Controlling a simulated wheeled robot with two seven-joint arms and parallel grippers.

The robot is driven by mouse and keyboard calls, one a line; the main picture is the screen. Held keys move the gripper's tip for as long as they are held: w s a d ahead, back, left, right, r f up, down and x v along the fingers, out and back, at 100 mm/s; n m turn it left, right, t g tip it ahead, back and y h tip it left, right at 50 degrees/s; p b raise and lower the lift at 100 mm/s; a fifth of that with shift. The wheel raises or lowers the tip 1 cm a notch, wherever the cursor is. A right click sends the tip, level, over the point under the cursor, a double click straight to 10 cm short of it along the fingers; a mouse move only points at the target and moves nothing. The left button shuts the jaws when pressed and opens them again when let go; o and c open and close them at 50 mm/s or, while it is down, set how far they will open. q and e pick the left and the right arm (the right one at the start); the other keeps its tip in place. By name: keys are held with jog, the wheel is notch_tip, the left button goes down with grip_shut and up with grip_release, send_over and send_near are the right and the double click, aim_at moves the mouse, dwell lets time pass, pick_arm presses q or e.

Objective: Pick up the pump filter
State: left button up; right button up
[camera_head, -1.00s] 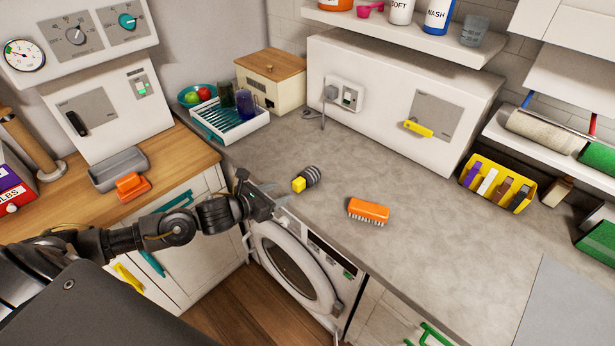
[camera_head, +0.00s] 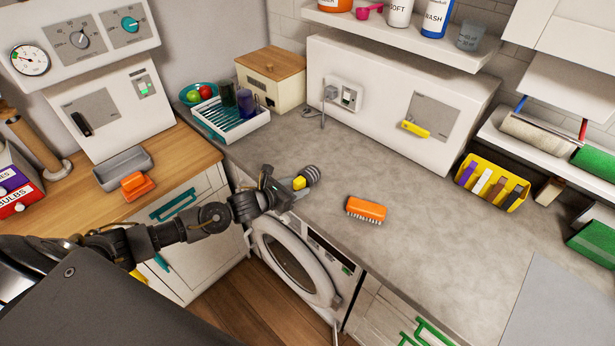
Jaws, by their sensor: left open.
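The pump filter (camera_head: 312,174), a small dark grey ribbed piece with a yellow block-shaped end, lies on the grey counter (camera_head: 400,235) near its front edge above the washing machine. My left gripper (camera_head: 290,188) comes in from the left and is open. Its fingers are at the yellow end of the filter and partly hide it. I cannot tell whether they touch it. My right gripper is not in view.
An orange brush (camera_head: 366,210) lies on the counter right of the filter. A white dish rack (camera_head: 232,121) stands behind to the left. A yellow caddy (camera_head: 491,184) is at the right. The washing machine door (camera_head: 290,262) is below the counter edge.

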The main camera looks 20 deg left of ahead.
pick_arm(q)
jog(key=shift+c, duration=0.4)
grip_shut()
jog(key=shift+r, duration=0.1)
jog(key=shift+r, duration=0.2)
notch_tip(320, 180, up, 2)
jog(key=shift+w+r+b, duration=0.1)
jog(key=shift+b, duration=1.05)
jog(key=s+a+r+b, duration=0.1)
jog(key=s+r+b, duration=0.2)
jog(key=s+r, duration=0.7)
jog(key=s, duration=0.4)
jog(key=shift+r+b, duration=0.15)
jog(key=shift+b, duration=0.25)
